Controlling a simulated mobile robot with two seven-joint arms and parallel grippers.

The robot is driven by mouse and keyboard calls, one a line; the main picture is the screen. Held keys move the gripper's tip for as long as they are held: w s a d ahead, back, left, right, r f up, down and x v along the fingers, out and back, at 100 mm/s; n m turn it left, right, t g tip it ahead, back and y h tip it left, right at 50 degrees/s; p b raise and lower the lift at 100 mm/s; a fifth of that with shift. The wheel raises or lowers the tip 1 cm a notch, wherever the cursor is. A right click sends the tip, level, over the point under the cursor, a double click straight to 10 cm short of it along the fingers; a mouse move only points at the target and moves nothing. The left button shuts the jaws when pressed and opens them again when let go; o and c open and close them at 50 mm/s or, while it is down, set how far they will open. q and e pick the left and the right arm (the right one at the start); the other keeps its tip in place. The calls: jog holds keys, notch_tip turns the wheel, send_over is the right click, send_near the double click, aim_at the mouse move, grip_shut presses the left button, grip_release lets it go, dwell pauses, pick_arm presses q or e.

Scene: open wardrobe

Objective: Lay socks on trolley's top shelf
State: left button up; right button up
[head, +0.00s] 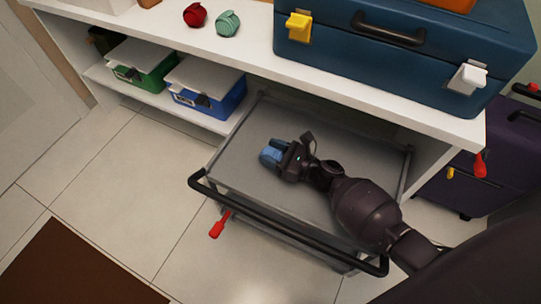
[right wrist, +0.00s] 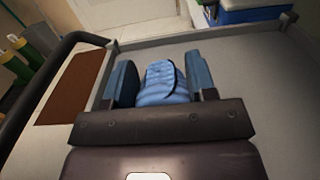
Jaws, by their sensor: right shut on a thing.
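My right gripper (head: 276,152) is low over the grey top shelf (head: 240,165) of the trolley, toward its middle left. It is shut on a light blue rolled pair of socks (right wrist: 162,83), which sits between the two blue fingers in the right wrist view. In the head view the blue socks (head: 268,157) show only at the fingertips. I cannot tell whether they touch the shelf. A red sock ball (head: 194,14) and a green sock ball (head: 227,23) lie on the white wardrobe shelf. My left gripper is not in view.
The trolley has a raised rim and a black handle (head: 285,228) along its front. A blue toolbox (head: 400,60) stands on the white shelf (head: 150,40). Green (head: 145,75) and blue (head: 208,98) boxes sit below. The trolley top around my gripper is clear. A purple suitcase (head: 465,185) stands right.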

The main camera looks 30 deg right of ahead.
jog(key=shift+s+f, duration=0.1)
jog(key=shift+f, duration=0.95)
jog(key=shift+f+b, duration=0.1)
jog(key=shift+b, duration=0.3)
jog(key=o, duration=0.9)
